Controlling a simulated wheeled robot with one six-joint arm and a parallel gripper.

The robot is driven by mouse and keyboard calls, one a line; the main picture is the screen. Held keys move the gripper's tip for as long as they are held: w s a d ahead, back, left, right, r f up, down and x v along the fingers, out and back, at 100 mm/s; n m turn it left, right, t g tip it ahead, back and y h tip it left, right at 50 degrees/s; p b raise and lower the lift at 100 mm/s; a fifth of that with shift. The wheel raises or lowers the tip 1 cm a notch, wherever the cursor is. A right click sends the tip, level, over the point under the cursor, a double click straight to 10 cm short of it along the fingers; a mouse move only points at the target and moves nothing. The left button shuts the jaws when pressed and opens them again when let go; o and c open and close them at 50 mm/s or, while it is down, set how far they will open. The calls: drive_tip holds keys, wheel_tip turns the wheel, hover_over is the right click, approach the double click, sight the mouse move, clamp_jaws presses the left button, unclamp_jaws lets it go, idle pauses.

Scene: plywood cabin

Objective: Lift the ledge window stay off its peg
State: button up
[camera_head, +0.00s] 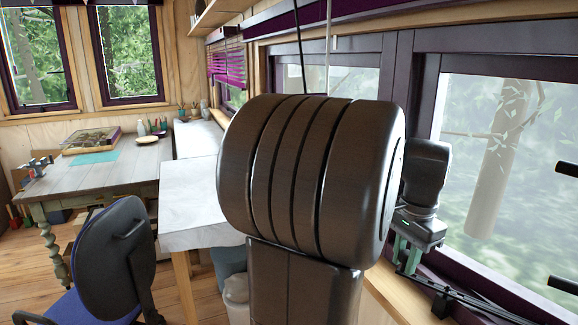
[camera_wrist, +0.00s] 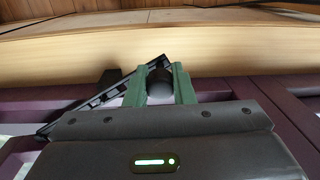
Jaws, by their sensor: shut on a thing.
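The window stay (camera_wrist: 95,101) is a black bar with slots, slanting from lower left up to my gripper in the wrist view. In the head view the stay (camera_head: 462,297) runs along the bottom of the purple window frame toward the lower right. My gripper (camera_wrist: 159,78) has green fingers, shut on the stay at its dark rounded end, which shows between them. In the head view my gripper (camera_head: 402,256) is low at the window, partly behind my arm. A small dark block beside the bar may be the peg (camera_wrist: 110,76); I cannot tell whether the bar touches it.
The wooden window ledge (camera_head: 391,302) runs along below the frame. The window glass (camera_head: 465,130) is close beside my gripper. A white-topped counter (camera_head: 195,205), a blue chair (camera_head: 112,262) and a desk (camera_head: 105,165) stand to the left. My arm blocks the middle of the head view.

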drive_tip(key=shift+t+y, duration=0.6)
drive_tip(key=shift+y, duration=0.1)
drive_tip(key=shift+s+d+r+p, duration=0.1)
drive_tip(key=shift+d+r+p, duration=0.05)
drive_tip(key=shift+r+p, duration=0.5)
drive_tip(key=shift+s+d+r+p, duration=0.15)
drive_tip(key=shift+r+p, duration=0.45)
drive_tip(key=shift+r, duration=0.1)
drive_tip(key=shift+s+d+r+p, duration=0.1)
drive_tip(key=shift+d+r+p, duration=0.05)
drive_tip(key=shift+r+p, duration=0.5)
drive_tip(key=shift+r, duration=0.1)
drive_tip(key=shift+r, duration=0.25)
drive_tip(key=r+p, duration=0.1)
drive_tip(key=d+r+p, duration=0.1)
drive_tip(key=s+r+t+y+p, duration=0.1)
drive_tip(key=p, duration=0.1)
drive_tip(key=shift+d+r, duration=0.15)
drive_tip(key=o, duration=1)
drive_tip(key=shift+f, duration=0.25)
drive_tip(key=shift+p+v, duration=0.55)
drive_tip(key=shift+v, duration=3)
drive_tip(key=shift+f, duration=0.1)
